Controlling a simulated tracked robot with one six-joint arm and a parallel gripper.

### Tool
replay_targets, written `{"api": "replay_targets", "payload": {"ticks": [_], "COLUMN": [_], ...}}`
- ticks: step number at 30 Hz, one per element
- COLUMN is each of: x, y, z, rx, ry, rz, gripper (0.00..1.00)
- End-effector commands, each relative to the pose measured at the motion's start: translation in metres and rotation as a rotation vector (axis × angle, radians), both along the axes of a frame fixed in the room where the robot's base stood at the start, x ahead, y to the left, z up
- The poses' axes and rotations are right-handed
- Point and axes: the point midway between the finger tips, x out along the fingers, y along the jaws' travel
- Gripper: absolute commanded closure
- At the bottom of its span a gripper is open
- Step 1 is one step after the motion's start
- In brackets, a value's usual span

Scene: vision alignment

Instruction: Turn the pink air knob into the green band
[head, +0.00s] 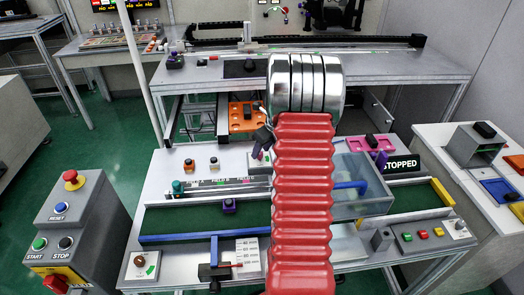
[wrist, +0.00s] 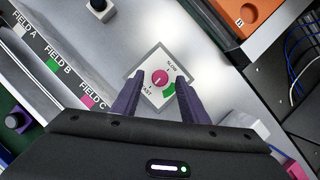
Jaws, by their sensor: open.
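The pink air knob (wrist: 160,77) sits in the middle of a white square plate (wrist: 151,64) marked SLOW and FAST. The green band (wrist: 169,91) is a short arc on the plate, below and right of the knob. A small pale mark shows on the knob; its exact direction is hard to tell. My gripper (wrist: 159,79) is open, with one purple finger on each side of the knob. Contact with the knob cannot be made out. In the head view my gripper (head: 262,152) is over the white plate, and the knob is hidden there.
An orange plate (head: 243,116) lies behind my gripper, and a clear box (head: 352,205) stands to the right. A strip labelled FIELD A, B and C (wrist: 60,68) runs along the left in the wrist view. A black button (wrist: 98,7) is farther up.

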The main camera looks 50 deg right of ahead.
Motion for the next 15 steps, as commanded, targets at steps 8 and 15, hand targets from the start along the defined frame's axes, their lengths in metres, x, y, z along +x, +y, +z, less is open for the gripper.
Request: {"api": "replay_targets", "payload": {"ticks": [8,15], "x": [0.0049,0.0046], "y": [-0.0003,-0.0003], "z": [-0.0123,-0.0119], "rx": [-0.001,0.0], "ry": [0.0,0.0], "rz": [0.0,0.0], "gripper": [0.6,0.63]}}
